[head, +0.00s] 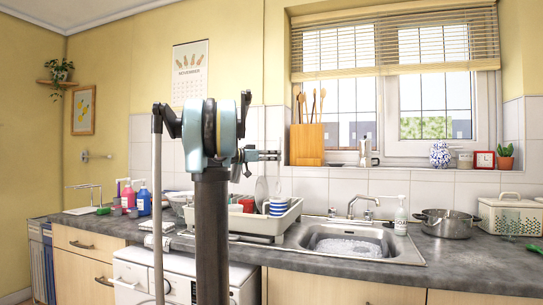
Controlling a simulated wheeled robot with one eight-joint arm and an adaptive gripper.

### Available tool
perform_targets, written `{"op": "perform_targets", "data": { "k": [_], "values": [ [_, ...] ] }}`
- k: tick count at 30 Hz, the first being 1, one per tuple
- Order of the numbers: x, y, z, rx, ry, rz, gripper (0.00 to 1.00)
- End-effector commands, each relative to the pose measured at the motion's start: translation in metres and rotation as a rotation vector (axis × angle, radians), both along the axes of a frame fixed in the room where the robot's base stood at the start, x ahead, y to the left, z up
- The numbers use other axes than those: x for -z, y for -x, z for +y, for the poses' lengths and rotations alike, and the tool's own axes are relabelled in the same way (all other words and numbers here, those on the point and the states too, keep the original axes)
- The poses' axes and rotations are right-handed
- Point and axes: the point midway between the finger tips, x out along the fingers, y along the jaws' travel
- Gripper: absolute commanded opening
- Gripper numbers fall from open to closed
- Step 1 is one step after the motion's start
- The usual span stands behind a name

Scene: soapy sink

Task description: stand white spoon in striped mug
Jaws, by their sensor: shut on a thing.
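The blue-and-white striped mug (279,205) stands in the white dish rack left of the sink. My gripper (273,155) is up in front of the tiled wall, above the rack and mug, with its fingers pointing right. It is shut on a thin pale thing, which I take to be the white spoon (280,170). The spoon hangs roughly upright above the mug and is hard to make out against the white tiles. I cannot tell whether its lower end is inside the mug or apart from it. My arm hides part of the rack.
The dish rack (292,219) also holds a red mug (246,205) and pale dishes. The sink (345,242) is soapy, with a tap (360,204) behind it. A soap bottle (401,216) and a pot (447,223) stand right. Coloured bottles (143,198) stand left.

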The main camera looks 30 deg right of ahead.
Motion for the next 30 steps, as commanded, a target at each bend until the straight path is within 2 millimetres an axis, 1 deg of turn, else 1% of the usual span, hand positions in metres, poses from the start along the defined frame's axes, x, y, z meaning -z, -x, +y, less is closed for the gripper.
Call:
{"op": "perform_targets", "data": {
  "k": [30],
  "values": [
    [0.065,0.000,0.000,0.000,0.000,0.000,0.00]
  ]
}}
